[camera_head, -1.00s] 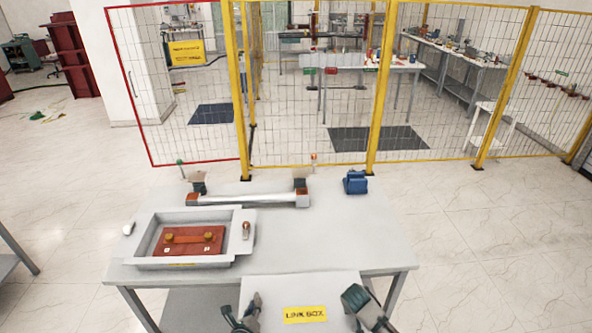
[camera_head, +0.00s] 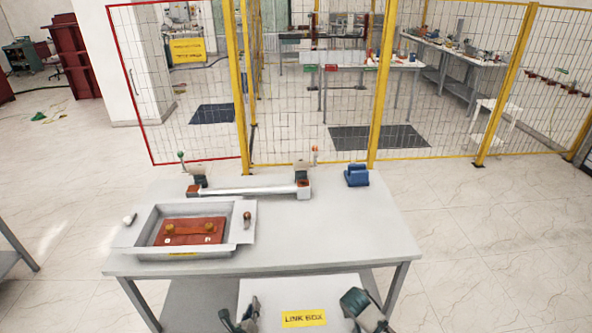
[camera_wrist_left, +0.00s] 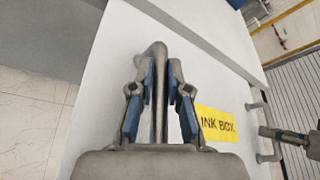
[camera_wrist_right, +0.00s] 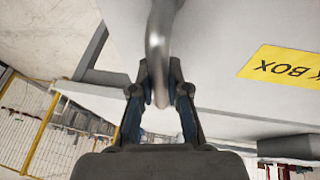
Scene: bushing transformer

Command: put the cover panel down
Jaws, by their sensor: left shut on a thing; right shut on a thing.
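The cover panel (camera_head: 270,290) is a flat light-grey plate with a yellow "LINK BOX" label, in front of the table's near edge at the bottom of the head view. My left gripper (camera_head: 242,318) is at its left part; in the left wrist view the gripper (camera_wrist_left: 159,85) is shut on a grey bar handle of the panel (camera_wrist_left: 105,110). My right gripper (camera_head: 366,308) is at its right part; in the right wrist view the gripper (camera_wrist_right: 160,90) is shut on the other handle, beside the panel (camera_wrist_right: 225,35). The panel's lower edge is out of the head view.
The grey table (camera_head: 320,235) has free room at its middle and right. An open box (camera_head: 130,240) with a red-brown block (camera_head: 190,231) stands at its left. A long bar fixture (camera_head: 245,190) and a blue item (camera_head: 357,175) lie at the back. Yellow-framed fencing (camera_head: 310,90) stands behind.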

